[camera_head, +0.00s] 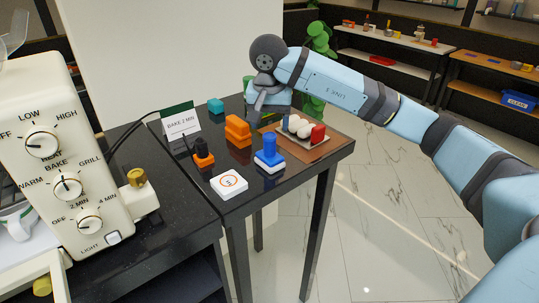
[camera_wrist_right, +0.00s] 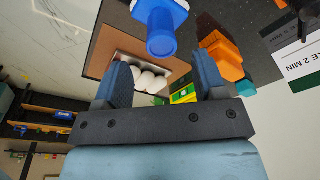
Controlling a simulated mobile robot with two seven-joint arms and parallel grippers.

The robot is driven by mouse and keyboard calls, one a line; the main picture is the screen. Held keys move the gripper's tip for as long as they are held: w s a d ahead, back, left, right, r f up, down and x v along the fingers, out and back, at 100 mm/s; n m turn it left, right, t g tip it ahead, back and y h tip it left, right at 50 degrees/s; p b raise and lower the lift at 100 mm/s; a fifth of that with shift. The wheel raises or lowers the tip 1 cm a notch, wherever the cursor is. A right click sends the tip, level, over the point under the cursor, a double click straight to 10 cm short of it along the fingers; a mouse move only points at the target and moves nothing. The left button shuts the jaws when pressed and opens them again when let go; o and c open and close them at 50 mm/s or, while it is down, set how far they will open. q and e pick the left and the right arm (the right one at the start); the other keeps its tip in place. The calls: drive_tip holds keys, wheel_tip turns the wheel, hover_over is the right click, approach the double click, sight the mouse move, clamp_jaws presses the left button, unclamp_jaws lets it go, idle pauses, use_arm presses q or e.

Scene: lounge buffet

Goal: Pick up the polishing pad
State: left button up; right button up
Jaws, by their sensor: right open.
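I cannot tell for sure which item is the polishing pad. A blue block with a round knob (camera_head: 268,155) stands on a white base near the front right of the black table (camera_head: 288,190); it also shows in the right wrist view (camera_wrist_right: 160,28). My right gripper (camera_head: 266,103) is over the table's back edge, behind the knobbed block and apart from it. In the right wrist view the right gripper (camera_wrist_right: 165,78) has its two fingers spread. Beyond the gap lie white egg shapes (camera_wrist_right: 150,80) and a yellow-green item (camera_wrist_right: 185,94). My left gripper is out of view.
Orange blocks (camera_head: 237,130), a teal block (camera_head: 216,105), a black-orange item (camera_head: 203,155), a white square (camera_head: 229,184) and a sign (camera_head: 181,124) stand left. A cream oven (camera_head: 65,150) fills the left.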

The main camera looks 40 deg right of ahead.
sight(269, 135)
wheel_tip(269, 135, down, 2)
drive_tip(key=shift+w+d+f, duration=0.1)
drive_tip(key=shift+w+f, duration=0.05)
drive_tip(key=shift+f, duration=0.1)
drive_tip(key=f, duration=0.1)
drive_tip(key=f+p, duration=0.1)
drive_tip(key=f, duration=0.3)
drive_tip(key=shift+w+d, duration=0.2)
drive_tip(key=shift+w, duration=0.1)
drive_tip(key=shift+c, duration=0.3)
drive_tip(key=c, duration=1)
